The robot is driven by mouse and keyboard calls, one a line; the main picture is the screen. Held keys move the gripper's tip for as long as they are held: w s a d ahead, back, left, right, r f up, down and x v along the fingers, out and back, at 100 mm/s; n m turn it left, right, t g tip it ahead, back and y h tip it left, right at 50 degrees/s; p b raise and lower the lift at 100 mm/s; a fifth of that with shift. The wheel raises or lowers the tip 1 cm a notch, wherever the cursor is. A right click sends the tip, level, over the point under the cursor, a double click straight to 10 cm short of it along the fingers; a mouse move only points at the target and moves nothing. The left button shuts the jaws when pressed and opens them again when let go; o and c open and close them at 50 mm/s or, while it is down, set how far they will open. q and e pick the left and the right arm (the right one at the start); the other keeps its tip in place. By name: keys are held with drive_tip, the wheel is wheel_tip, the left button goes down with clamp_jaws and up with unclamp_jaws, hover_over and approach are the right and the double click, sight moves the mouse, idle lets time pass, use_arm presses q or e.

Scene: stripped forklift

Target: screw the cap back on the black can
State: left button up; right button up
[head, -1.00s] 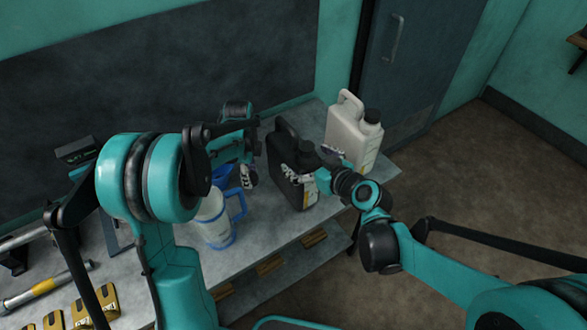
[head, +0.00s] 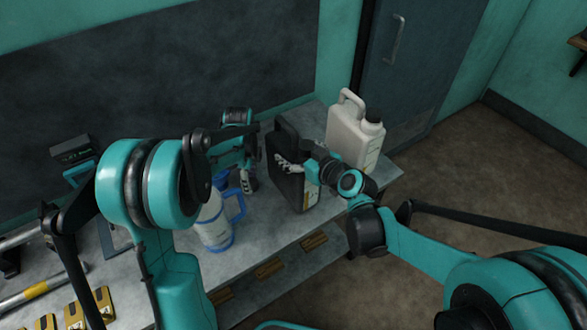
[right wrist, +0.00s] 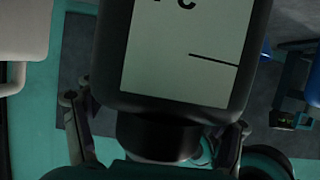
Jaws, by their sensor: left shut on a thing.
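The black can (head: 284,180) stands upright on the grey bench in the head view. Its pale label shows in the right wrist view (right wrist: 185,50). The dark cap (right wrist: 158,137) sits at the can's neck. My right gripper (right wrist: 155,118) has one finger on each side of the cap, spread, with a visible gap to it.
A white can (head: 352,138) stands close behind, to the right. A white and blue jug (head: 213,228) stands just left of the black can. Yellow-black pieces (head: 88,308) and a tube tool (head: 40,290) lie at the left. The bench's front edge is close.

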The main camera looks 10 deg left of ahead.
sight(297, 133)
drive_tip(key=c, duration=1)
drive_tip(key=shift+o, duration=0.2)
drive_tip(key=shift+r, duration=0.15)
